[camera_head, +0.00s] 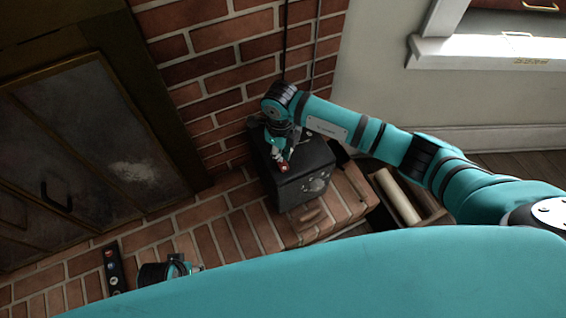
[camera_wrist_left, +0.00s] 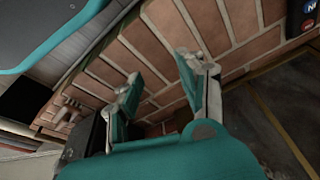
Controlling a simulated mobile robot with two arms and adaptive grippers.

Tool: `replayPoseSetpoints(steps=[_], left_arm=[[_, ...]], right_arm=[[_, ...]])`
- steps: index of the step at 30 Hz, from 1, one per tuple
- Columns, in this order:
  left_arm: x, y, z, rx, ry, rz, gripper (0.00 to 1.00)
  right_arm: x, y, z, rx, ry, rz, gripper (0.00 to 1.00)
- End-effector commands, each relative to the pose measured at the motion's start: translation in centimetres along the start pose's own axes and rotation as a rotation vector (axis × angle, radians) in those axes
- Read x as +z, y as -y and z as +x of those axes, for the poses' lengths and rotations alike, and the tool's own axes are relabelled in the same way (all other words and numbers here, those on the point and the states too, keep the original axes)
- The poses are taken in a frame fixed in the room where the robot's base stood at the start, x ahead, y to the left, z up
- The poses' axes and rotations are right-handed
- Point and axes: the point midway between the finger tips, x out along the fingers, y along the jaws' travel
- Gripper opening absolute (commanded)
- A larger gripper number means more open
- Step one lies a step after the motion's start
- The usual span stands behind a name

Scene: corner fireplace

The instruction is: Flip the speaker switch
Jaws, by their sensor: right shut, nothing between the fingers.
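The speaker (camera_head: 312,187) is a dark box standing on the brick hearth beside the brick wall. A small red part (camera_head: 283,167), which looks like its switch, shows on its top near the front edge. My right gripper (camera_head: 281,158) is shut and empty, pointing down at the speaker top right by the red part. I cannot tell whether it touches, and the switch position is too small to read. My left gripper is low in the head view (camera_head: 184,266), partly hidden by my body. The left wrist view shows its two fingers apart (camera_wrist_left: 160,82), with nothing between them.
A black strip with several coloured buttons (camera_head: 113,268) lies on the bricks at lower left. A dark fireplace door (camera_head: 85,150) stands at left. A crate with a pale roll (camera_head: 397,197) is right of the speaker. Cables (camera_head: 284,45) run down the brick wall.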

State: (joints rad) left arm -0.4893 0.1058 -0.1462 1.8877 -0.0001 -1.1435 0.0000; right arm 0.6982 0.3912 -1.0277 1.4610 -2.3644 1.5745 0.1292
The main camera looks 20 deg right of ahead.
Motion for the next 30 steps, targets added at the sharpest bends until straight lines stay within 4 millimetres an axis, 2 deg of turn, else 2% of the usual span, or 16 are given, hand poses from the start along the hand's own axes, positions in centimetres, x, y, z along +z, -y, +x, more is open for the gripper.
replayPoseSetpoints(steps=[30], left_arm=[[-0.3, 0.1, -1.3, -0.002, 0.001, -0.001, 0.4]], right_arm=[[0.0, 0.0, 0.6, 0.0, 0.0, 0.0, 0.0]])
